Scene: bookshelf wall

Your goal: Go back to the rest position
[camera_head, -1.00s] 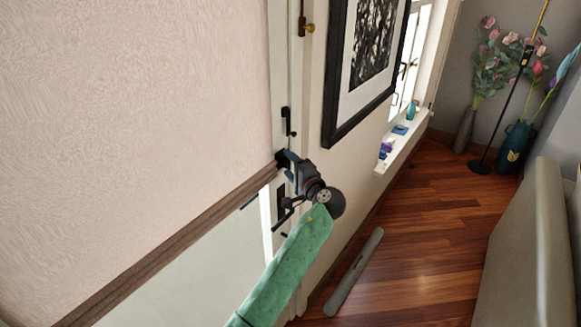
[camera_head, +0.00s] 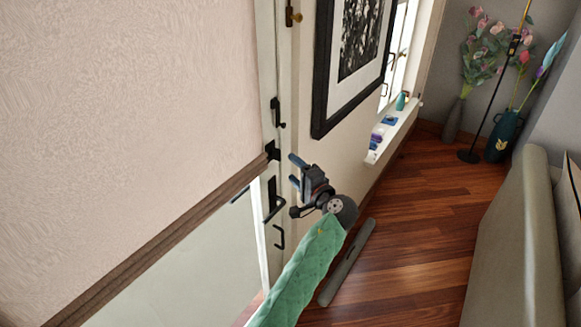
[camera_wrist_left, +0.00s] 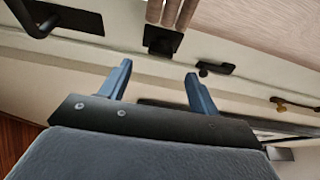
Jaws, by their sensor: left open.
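My left gripper (camera_head: 294,170) is at the middle of the head view, at the end of my green-sleeved arm. It is open and empty, beside the pale door or window frame (camera_head: 266,60) and apart from it. In the left wrist view its two blue fingers (camera_wrist_left: 158,85) stand apart with nothing between them. Beyond them are the frame, a dark bracket (camera_wrist_left: 162,40) at the end of the wooden blind rail, and a black handle (camera_wrist_left: 40,22). My right gripper is in neither view.
A pinkish blind (camera_head: 130,110) with a brown bottom rail (camera_head: 150,250) hangs at left. A framed picture (camera_head: 350,60) is on the wall. A sill (camera_head: 392,135) holds small items. A grey bar (camera_head: 346,264) lies on the wood floor (camera_head: 425,235); a sofa (camera_head: 515,250) stands at right.

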